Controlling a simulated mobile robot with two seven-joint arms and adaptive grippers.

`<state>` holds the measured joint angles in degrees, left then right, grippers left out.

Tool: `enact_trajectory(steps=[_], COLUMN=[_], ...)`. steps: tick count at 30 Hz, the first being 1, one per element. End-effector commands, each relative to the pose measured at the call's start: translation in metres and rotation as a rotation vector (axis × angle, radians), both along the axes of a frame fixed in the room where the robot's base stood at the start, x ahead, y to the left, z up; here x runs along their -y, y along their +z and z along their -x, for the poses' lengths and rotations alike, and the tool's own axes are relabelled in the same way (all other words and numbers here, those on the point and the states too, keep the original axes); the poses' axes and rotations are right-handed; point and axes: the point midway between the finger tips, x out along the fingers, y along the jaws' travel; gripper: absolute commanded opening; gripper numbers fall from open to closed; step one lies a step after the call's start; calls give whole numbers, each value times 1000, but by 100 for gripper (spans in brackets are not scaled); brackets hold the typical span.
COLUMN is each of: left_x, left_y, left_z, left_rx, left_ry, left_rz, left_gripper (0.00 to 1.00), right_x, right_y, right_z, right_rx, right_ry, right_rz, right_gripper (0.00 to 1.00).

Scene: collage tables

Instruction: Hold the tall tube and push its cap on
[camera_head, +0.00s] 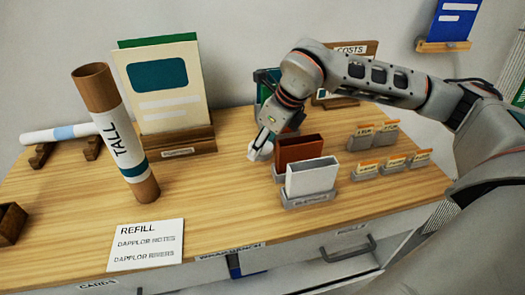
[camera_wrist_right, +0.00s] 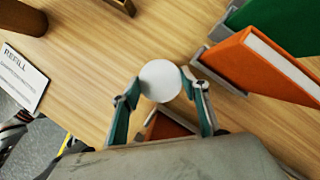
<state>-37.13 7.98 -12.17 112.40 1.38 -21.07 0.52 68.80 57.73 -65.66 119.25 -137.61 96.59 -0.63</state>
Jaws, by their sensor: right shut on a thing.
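The tall tube (camera_head: 128,150) is brown cardboard with a white label reading TALL and a blue band. It stands on the left of the table, leaning in the picture, with its top end open. A brown cylinder end, likely the same tube (camera_wrist_right: 22,18), shows in the right wrist view's corner. My right gripper (camera_head: 263,143) is shut on a round white cap (camera_wrist_right: 160,80), seen between its fingertips in the right wrist view. The cap also shows in the head view (camera_head: 257,151), well to the right of the tube and apart from it. My left gripper is not in view.
A REFILL card (camera_head: 147,245) lies in front of the tube. A cream booklet (camera_head: 160,88) stands in a wooden holder behind it. A brown-red box (camera_head: 298,149) and a white box (camera_head: 312,176) stand close to my right gripper. A white tube (camera_head: 60,133) rests on cradles at left.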

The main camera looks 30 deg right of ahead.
Motion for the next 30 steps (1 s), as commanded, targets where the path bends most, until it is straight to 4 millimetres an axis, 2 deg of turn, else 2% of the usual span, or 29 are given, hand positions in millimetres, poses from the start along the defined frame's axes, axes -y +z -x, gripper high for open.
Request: enact_trajectory(steps=[1,9,15,21,30], left_x=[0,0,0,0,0], left_y=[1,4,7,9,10], left_z=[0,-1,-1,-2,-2], left_rx=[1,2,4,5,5], left_ry=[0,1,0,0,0], left_rz=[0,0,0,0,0], left_gripper=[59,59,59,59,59], right_x=[0,-1,0,0,0], right_y=[13,79,123,152,167], right_z=[-2,-2,-2,-1,0], right_rx=[8,8,8,4,1], right_ry=[0,0,0,-1,0], right_rz=[-1,-1,-1,0,0], right_gripper=[36,36,36,36,36])
